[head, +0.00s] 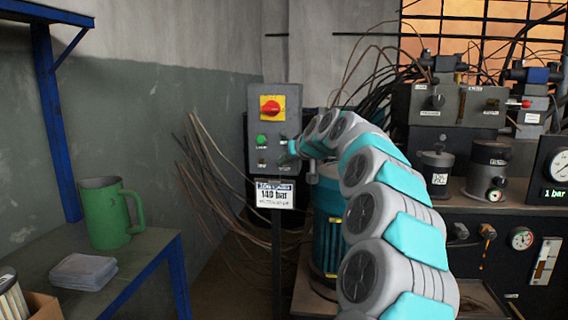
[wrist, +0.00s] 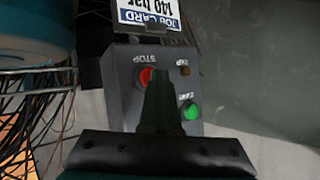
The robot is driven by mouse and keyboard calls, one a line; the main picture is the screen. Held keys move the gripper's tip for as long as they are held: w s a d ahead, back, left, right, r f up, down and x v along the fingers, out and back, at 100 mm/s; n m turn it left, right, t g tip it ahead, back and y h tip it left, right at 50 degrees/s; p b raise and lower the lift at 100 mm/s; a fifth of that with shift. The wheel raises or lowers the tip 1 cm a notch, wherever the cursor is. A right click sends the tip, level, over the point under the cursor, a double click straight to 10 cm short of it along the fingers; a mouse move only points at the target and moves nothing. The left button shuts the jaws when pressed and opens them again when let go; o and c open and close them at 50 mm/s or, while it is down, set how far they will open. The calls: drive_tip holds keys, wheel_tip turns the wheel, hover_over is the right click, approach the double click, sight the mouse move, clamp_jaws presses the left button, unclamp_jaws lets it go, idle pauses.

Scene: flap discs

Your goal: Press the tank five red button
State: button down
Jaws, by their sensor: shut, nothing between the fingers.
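A grey control box (head: 259,100) stands on a post at the centre left in the head view. It has a red rotary switch on a yellow plate (head: 271,106) and a green button (head: 261,141). The wrist view shows the box upside down, with a red button (wrist: 144,77) marked STOP and a green button (wrist: 190,111). My gripper (wrist: 161,82) is shut and empty. Its fingers overlap the right edge of the red button in the wrist view; I cannot tell whether they touch. In the head view my gripper (head: 289,155) covers the box's lower right. No tank five label is readable.
A job card (head: 275,194) reading 140 bar hangs below the box. Cables hang around it. A teal motor (head: 327,235) stands behind my arm. A machine bench with gauges fills the right. A green mug (head: 108,215) stands on the left bench.

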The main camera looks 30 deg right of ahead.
drive_tip(key=shift+s+a+f+b, duration=0.1)
drive_tip(key=shift+s+a+b, duration=0.3)
drive_tip(key=shift+s, duration=0.2)
drive_tip(key=s+a, duration=0.1)
drive_tip(key=s+a+b, duration=0.1)
drive_tip(key=s+b, duration=0.1)
drive_tip(key=s, duration=0.1)
drive_tip(key=shift+s+a, duration=0.1)
drive_tip(key=shift+a, duration=0.3)
idle(0.7)
